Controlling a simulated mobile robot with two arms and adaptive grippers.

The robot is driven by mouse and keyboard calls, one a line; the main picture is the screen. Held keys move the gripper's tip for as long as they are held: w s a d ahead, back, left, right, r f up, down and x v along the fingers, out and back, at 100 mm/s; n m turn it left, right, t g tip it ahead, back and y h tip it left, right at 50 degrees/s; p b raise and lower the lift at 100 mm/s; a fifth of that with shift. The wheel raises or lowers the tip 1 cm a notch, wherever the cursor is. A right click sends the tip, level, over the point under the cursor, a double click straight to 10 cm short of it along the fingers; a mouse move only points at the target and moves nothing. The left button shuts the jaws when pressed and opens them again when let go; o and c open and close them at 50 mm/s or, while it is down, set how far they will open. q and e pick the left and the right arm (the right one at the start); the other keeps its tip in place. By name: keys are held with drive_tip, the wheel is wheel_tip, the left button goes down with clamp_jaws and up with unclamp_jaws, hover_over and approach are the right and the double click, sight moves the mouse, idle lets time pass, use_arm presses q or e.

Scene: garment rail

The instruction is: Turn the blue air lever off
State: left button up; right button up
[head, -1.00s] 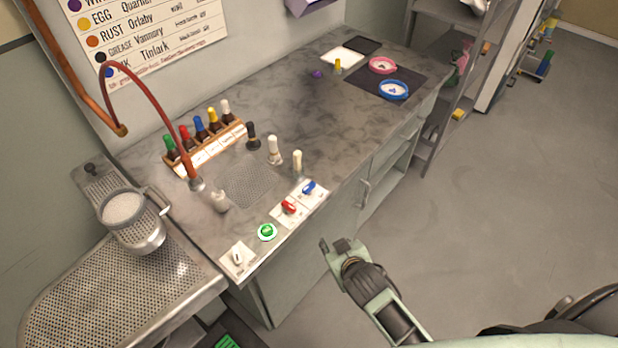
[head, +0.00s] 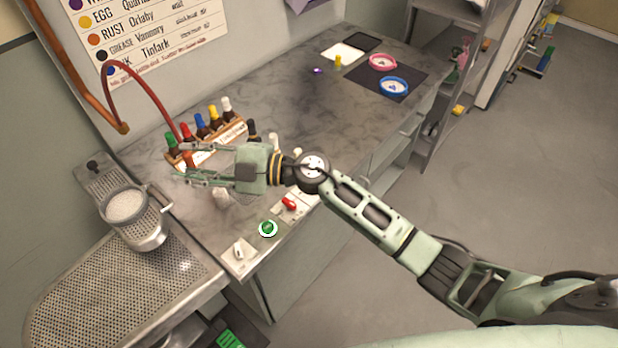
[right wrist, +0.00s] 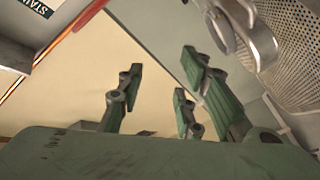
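The blue air lever is hidden in the head view behind the wrist of my right arm. A red lever (head: 289,204) shows just below that wrist on a white plate at the counter's front edge. My right gripper (head: 187,163) reaches left over the counter, above the grating area. Its fingers are spread and hold nothing; they also show apart in the right wrist view (right wrist: 160,85). My left gripper is not in view.
A green button (head: 268,228) and a white switch (head: 239,252) sit along the counter's front edge. A rack of coloured bottles (head: 215,120) and a red hose (head: 150,88) stand near the fingers. A metal cup (head: 128,207) is at the left. The counter's middle (head: 290,100) is clear.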

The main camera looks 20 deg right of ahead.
drive_tip(key=d+f+n+g+h, duration=0.45)
drive_tip(key=f+g+h, duration=0.2)
drive_tip(key=f, duration=0.35)
drive_tip(key=w+d+m+h, duration=0.1)
drive_tip(key=d+h, duration=0.2)
drive_tip(key=d, duration=0.3)
drive_tip(key=w+d+m+h, duration=0.1)
drive_tip(key=d+h, duration=0.2)
drive_tip(key=d, duration=0.4)
drive_tip(key=w+d+f+m+h, duration=0.1)
drive_tip(key=d+h, duration=0.3)
drive_tip(key=d, duration=0.3)
drive_tip(key=shift+w+g, duration=0.15)
drive_tip(key=shift+g, duration=0.2)
drive_tip(key=shift+d+p, duration=0.3)
drive_tip(key=shift+p, duration=0.05)
wheel_tip(320, 180, down, 8)
drive_tip(key=shift+a+r+p, duration=0.1)
drive_tip(key=shift+r+p, duration=0.15)
drive_tip(key=shift+p, duration=0.7)
clamp_jaws()
